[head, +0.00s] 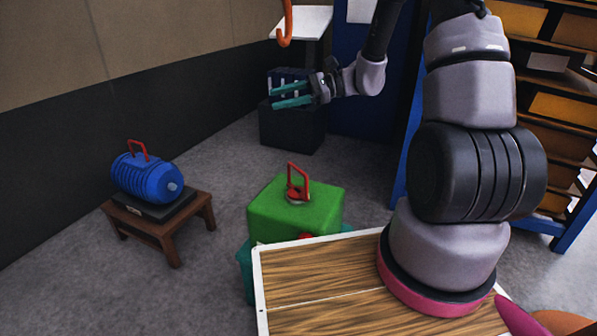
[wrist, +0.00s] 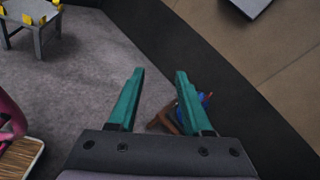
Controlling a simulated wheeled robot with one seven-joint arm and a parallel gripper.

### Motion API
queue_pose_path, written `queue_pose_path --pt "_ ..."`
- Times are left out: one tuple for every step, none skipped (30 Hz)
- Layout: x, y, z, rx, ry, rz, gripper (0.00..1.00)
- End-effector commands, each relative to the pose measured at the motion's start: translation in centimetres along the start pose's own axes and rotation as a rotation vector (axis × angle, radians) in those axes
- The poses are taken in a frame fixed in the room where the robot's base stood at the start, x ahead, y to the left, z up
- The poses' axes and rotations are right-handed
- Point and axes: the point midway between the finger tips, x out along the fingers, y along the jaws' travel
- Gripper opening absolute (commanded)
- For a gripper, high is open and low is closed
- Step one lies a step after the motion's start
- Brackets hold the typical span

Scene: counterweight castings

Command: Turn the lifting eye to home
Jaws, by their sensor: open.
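A green casting (head: 290,214) stands low in front of the wooden deck in the head view. On its top is a red lifting eye (head: 298,184), an upright loop on a red and grey round base. My gripper (head: 273,96) is open and empty, with teal fingers, held above and beyond the casting and apart from it. In the wrist view the open fingers (wrist: 160,73) point at floor and wall. The casting and its eye are not visible there.
A blue finned motor (head: 145,178) with a red handle sits on a brown stool (head: 158,226) at left. An orange hook (head: 286,25) hangs near my gripper. A dark box (head: 292,128) and shelves (head: 560,105) stand behind. Grey floor lies clear between stool and casting.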

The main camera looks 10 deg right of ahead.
Motion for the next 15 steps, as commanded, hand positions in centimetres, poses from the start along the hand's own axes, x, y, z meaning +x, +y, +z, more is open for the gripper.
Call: queue_pose_path --pt "0.3 -0.5 -2.6 0.069 -0.037 -0.069 0.50" --pt "0.3 -0.9 -3.9 0.102 -0.056 -0.114 0.50" --pt "0.4 -1.4 -5.7 0.146 -0.080 -0.174 0.50" --pt "0.4 -1.6 -7.2 0.178 -0.095 -0.220 0.50" --pt "0.3 -1.9 -8.7 0.210 -0.108 -0.267 0.50" --pt "0.2 -2.0 -10.8 0.253 -0.124 -0.332 0.50" --pt "0.1 -2.1 -12.3 0.283 -0.134 -0.382 0.50" --pt "-0.1 -2.1 -14.0 0.315 -0.142 -0.431 0.50" --pt "-0.3 -2.0 -16.3 0.356 -0.148 -0.500 0.50" --pt "-0.6 -1.7 -18.1 0.387 -0.151 -0.551 0.50" --pt "-0.9 -1.5 -19.8 0.416 -0.152 -0.604 0.50" --pt "-1.2 -0.8 -22.1 0.455 -0.150 -0.671 0.50" --pt "-1.5 -0.3 -23.8 0.483 -0.147 -0.720 0.50" --pt "-1.8 0.2 -25.4 0.508 -0.141 -0.769 0.50" --pt "-2.2 1.1 -27.5 0.542 -0.132 -0.831 0.50"
